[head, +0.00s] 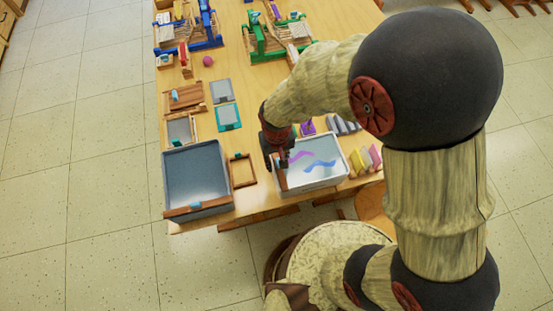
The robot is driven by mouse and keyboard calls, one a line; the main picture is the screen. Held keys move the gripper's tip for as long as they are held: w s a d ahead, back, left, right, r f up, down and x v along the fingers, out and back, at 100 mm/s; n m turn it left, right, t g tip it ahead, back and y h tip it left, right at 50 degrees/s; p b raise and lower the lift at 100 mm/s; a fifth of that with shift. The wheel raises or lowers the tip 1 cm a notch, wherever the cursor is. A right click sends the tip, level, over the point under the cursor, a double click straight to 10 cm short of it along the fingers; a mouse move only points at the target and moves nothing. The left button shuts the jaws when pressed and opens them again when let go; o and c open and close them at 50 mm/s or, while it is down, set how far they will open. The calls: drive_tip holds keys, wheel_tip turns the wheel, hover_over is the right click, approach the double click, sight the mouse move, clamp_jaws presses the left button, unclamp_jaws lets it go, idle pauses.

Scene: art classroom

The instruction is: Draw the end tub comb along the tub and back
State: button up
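A white tub (317,184) stands near the table's front edge, with purple (300,156) and blue (320,166) streaks on its pale surface. A narrow brown bar (281,180), which looks like a comb, lies along the tub's left end. My gripper (279,164) points down at that left end, over or on the far part of the bar. Its fingertips are small and dark, so I cannot tell whether they are open or shut, or touch the bar. Any teeth of the bar are too small to see.
A larger grey-blue tub (194,176) stands to the left, with a brown bar (198,209) across its front. A wooden frame (242,171) lies between the tubs. Coloured blocks (365,160) stand right of the white tub. Looms (188,27) stand at the back.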

sight(277, 162)
wheel_tip(277, 162, up, 12)
idle(0.6)
idle(0.4)
drive_tip(key=s+d+r+m+t, duration=0.1)
drive_tip(key=s+d+r+t, duration=0.1)
drive_tip(key=d+r, duration=0.7)
drive_tip(key=s+d+r+m+t, duration=0.2)
drive_tip(key=s+d+r, duration=0.3)
drive_tip(key=d+r, duration=0.5)
drive_tip(key=shift+d+m+t+b, duration=0.35)
drive_tip(key=shift+d+t, duration=0.45)
drive_tip(key=shift+d, duration=0.2)
